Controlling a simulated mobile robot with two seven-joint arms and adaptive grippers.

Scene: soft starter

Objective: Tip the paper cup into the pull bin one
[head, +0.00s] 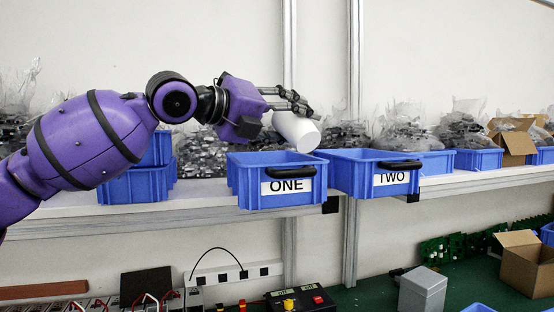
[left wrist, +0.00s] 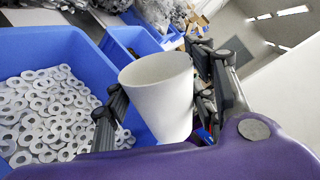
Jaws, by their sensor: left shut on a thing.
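My left gripper (head: 288,103) is shut on the white paper cup (head: 297,132) and holds it above the right part of the blue bin labelled ONE (head: 248,190). The cup is tilted, its lower end pointing down to the right in the head view. In the left wrist view the cup (left wrist: 160,95) sits between the two dark fingers; its inside is hidden. A large blue bin (left wrist: 50,42) beside it there holds many grey washers; it appears to be bin ONE. My right gripper is not in view.
The blue bin labelled TWO (head: 350,180) stands just right of bin ONE on the white shelf (head: 450,186). Bags of parts and more blue bins line the shelf. Below are a grey box (head: 422,292) and an open cardboard box (head: 525,268).

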